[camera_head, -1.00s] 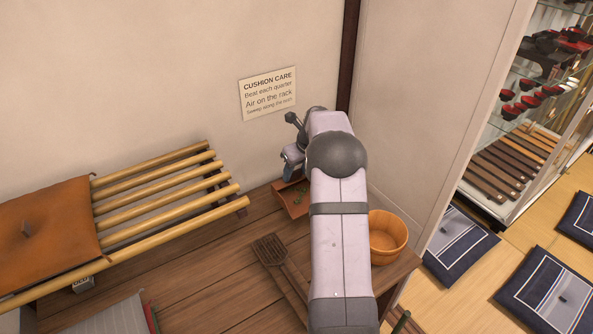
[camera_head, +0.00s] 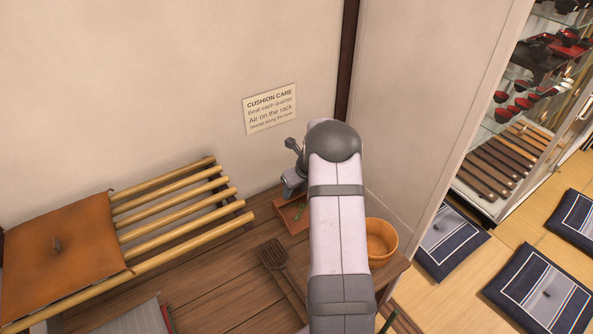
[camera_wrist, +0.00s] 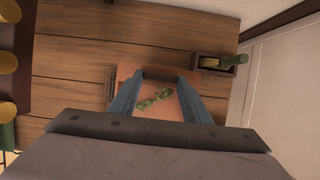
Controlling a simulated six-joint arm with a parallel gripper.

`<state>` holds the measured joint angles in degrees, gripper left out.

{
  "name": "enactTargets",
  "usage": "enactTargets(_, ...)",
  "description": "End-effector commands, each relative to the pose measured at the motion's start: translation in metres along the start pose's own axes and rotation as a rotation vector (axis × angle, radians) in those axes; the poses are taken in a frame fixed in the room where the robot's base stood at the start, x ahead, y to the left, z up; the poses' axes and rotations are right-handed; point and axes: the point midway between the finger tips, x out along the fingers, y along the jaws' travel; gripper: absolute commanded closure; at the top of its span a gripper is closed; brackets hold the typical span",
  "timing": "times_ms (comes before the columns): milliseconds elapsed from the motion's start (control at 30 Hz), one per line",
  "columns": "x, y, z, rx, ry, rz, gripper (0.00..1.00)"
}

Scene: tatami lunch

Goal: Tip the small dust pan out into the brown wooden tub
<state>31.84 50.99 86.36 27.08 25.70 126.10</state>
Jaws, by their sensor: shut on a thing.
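The small dust pan (camera_head: 292,216) is a reddish-brown, shallow pan with green leafy bits in it. It is near the wall at the back of the wooden bench, and I cannot tell whether it touches the boards. My gripper (camera_wrist: 163,76) is at the pan, its blue fingers shut on it; the exact grip is hard to see. The wrist view shows the green bits (camera_wrist: 155,100) between the fingers. The round brown wooden tub (camera_head: 381,241) stands right of my arm, apart from the pan. My arm covers part of the bench between them.
A bamboo rack (camera_head: 190,215) with an orange cushion (camera_head: 60,240) is at left. A dark box (camera_wrist: 212,68) holding something green is near the wall. Bare boards lie left of the pan.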

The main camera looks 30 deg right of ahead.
Motion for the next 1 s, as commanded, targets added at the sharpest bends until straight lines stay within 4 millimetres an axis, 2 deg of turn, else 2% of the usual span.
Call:
enactTargets(33, -0.008, 0.003, 0.000, 0.006, 0.003, 0.000, 0.79)
enactTargets(167, -0.002, 0.008, -0.007, 0.019, 0.004, -0.006, 0.79)
enactTargets(267, 0.013, 0.008, -0.011, 0.030, 0.003, -0.010, 0.79)
enactTargets(300, 0.025, 0.004, -0.009, 0.030, 0.000, -0.013, 0.79)
enactTargets(400, 0.026, -0.005, 0.005, 0.027, -0.005, -0.015, 0.79)
enactTargets(600, 0.027, -0.018, 0.020, 0.018, -0.003, -0.009, 0.79)
enactTargets(1000, 0.026, -0.023, 0.022, -0.009, -0.001, 0.004, 0.79)
